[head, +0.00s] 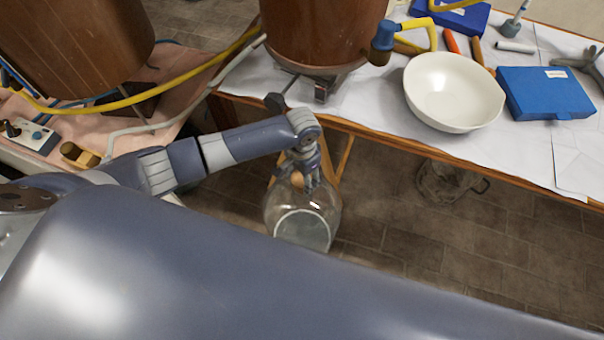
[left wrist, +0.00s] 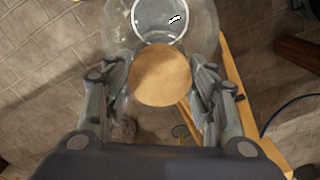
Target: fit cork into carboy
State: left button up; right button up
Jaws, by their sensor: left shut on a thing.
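My left gripper (head: 307,182) reaches down from above to the top of the clear glass carboy (head: 273,212). In the left wrist view, the fingers of the left gripper (left wrist: 161,85) are shut on the round, light-brown cork (left wrist: 162,75), one on each side. The carboy (left wrist: 204,22) shows behind the cork in that view, with a pale round ring. The cork covers what lies below it, so I cannot tell whether it touches the carboy's neck. My right gripper is not in view.
Wooden bars (head: 345,158) stand by the carboy. The paper-covered bench (head: 540,170) behind holds a white bowl (head: 453,92), a blue case (head: 548,93) and a large brown vessel (head: 320,30). Another glass vessel (head: 440,182) is under the bench. Brick-patterned floor (head: 420,240) lies open at right.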

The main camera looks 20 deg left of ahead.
aim_at(302, 181)
pick_arm(q)
jog(key=shift+f, duration=0.15)
dwell(0.5)
jog(key=shift+f, duration=0.55)
dwell(0.4)
dwell(0.3)
jog(key=shift+f, duration=0.1)
jog(key=shift+f, duration=0.4)
dwell(1.0)
jog(key=shift+f+p, duration=0.15)
jog(key=shift+p, duration=0.25)
jog(key=shift+f, duration=0.2)
dwell(1.2)
jog(key=o, duration=1)
jog(key=shift+o, duration=0.2)
